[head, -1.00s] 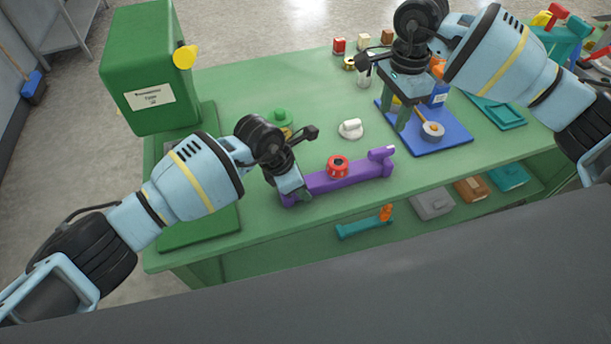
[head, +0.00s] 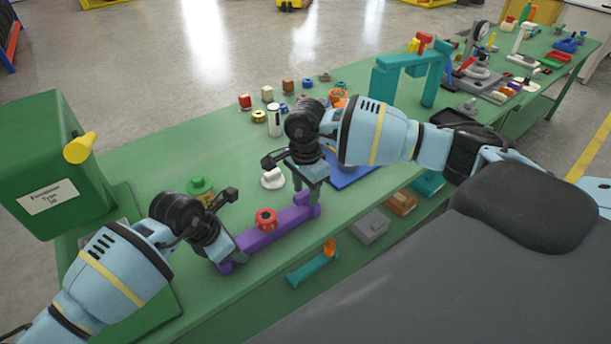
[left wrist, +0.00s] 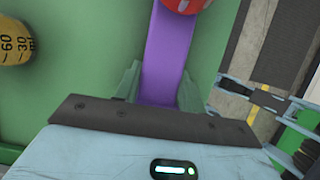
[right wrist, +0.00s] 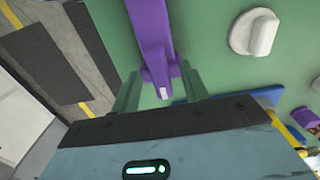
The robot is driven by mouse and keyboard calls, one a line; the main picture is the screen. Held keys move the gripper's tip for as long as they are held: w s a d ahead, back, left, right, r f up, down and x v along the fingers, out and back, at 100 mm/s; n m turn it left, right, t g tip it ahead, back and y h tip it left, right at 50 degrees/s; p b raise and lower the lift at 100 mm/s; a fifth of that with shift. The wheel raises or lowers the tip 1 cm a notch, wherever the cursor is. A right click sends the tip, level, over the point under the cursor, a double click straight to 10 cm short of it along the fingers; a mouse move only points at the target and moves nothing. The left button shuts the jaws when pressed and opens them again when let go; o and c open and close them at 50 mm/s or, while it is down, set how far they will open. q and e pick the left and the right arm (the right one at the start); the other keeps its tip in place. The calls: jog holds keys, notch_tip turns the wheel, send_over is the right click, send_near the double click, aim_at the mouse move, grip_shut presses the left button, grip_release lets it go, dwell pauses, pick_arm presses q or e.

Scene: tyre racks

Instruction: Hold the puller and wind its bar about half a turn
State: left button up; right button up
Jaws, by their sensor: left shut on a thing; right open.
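A long purple piece (head: 288,222) that I take to be the puller lies on the green bench, with a red round knob (head: 266,219) on its middle and a short raised grip at its right end. My left gripper (head: 228,258) is shut on its left end; the purple body (left wrist: 165,60) shows between the fingers in the left wrist view. My right gripper (head: 310,197) is open at the right end. In the right wrist view the purple end (right wrist: 160,80) lies between its spread fingers, with gaps beside it.
A green box with a yellow knob (head: 80,147) stands at the left. A white knob (head: 272,179) and a green round part (head: 200,187) sit just behind the puller. A blue tray (head: 350,175) is partly behind my right arm. A teal frame (head: 410,70) stands farther right.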

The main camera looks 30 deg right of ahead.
jog(key=shift+f, duration=0.7)
jog(key=shift+c, duration=0.3)
grip_shut()
